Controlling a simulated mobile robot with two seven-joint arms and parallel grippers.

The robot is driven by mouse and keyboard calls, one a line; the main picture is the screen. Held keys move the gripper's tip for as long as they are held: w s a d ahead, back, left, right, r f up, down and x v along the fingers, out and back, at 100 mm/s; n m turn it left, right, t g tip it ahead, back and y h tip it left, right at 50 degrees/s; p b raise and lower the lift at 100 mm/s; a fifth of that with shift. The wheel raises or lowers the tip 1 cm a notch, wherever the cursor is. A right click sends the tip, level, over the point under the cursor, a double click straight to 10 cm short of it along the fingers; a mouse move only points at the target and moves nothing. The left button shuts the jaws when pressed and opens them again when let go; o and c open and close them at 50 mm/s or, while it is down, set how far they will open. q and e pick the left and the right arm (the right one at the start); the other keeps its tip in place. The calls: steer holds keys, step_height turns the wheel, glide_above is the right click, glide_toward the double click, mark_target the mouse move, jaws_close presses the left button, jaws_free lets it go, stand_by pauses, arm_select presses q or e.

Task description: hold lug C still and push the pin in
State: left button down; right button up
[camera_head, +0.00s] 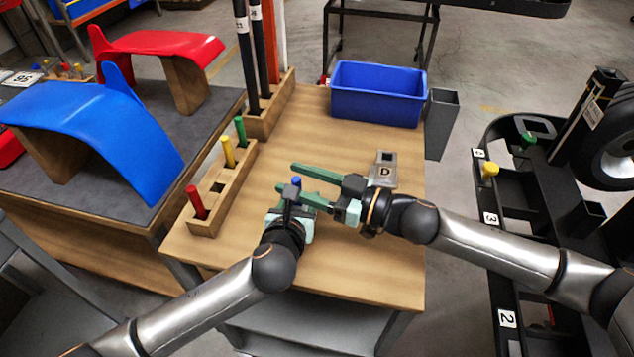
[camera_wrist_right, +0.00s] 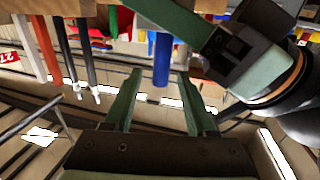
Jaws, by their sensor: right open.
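A blue pin (camera_head: 296,181) stands over a small dark part (camera_head: 291,193) at the left gripper, near the table's middle. I cannot read a C on that part, so I cannot tell if it is lug C. My left gripper (camera_head: 291,203) is at this part; its jaws are partly hidden. My right gripper (camera_head: 287,177) is open, its green fingers reaching left past the pin. In the right wrist view the blue pin (camera_wrist_right: 162,60) shows between the open fingers of the right gripper (camera_wrist_right: 160,78), with no visible contact. The left gripper (camera_wrist_right: 238,55) is close beside it.
A lug marked D (camera_head: 384,170) lies right of the grippers. A wooden rack (camera_head: 234,178) with red, yellow and green pins stands left. A blue bin (camera_head: 378,94) is at the back. The black kart frame (camera_head: 505,260) is right. The table's front (camera_head: 350,270) is clear.

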steer(key=v, duration=1.1)
steer(key=shift+s+d, duration=0.15)
steer(key=shift+d, duration=0.15)
arm_select(q)
steer(key=shift+c, duration=1)
jaws_free()
